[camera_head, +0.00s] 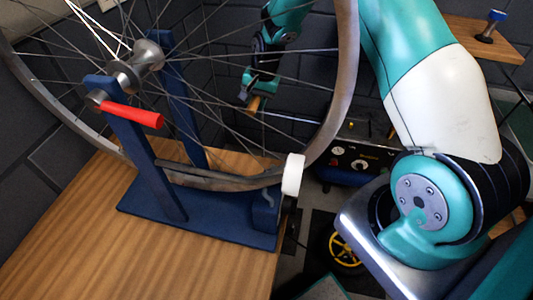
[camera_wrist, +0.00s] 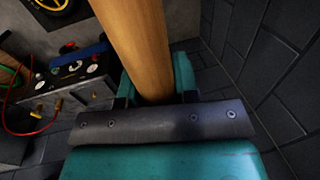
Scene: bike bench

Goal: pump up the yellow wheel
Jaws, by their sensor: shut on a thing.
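The yellow wheel (camera_head: 342,250) has a black tyre and yellow spokes. It is low down beyond the bench's right edge in the head view, and part of a yellow-spoked wheel shows at the top left of the wrist view (camera_wrist: 60,8). My gripper (camera_head: 253,92) is seen through the spokes of the big wheel. It is shut on a wooden handle (camera_wrist: 138,40), a light brown round bar running up between the teal fingers in the wrist view. The handle's far end is out of view. A dark box with gauges (camera_head: 362,160) stands behind the bench; it also shows in the wrist view (camera_wrist: 97,87).
A large spoked wheel (camera_head: 349,60) sits in a blue stand (camera_head: 225,228) with a red lever (camera_head: 131,115) on the wooden bench (camera_head: 75,240). A red hose (camera_wrist: 22,131) hangs by the box. Dark block walls (camera_wrist: 262,60) are close on the right.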

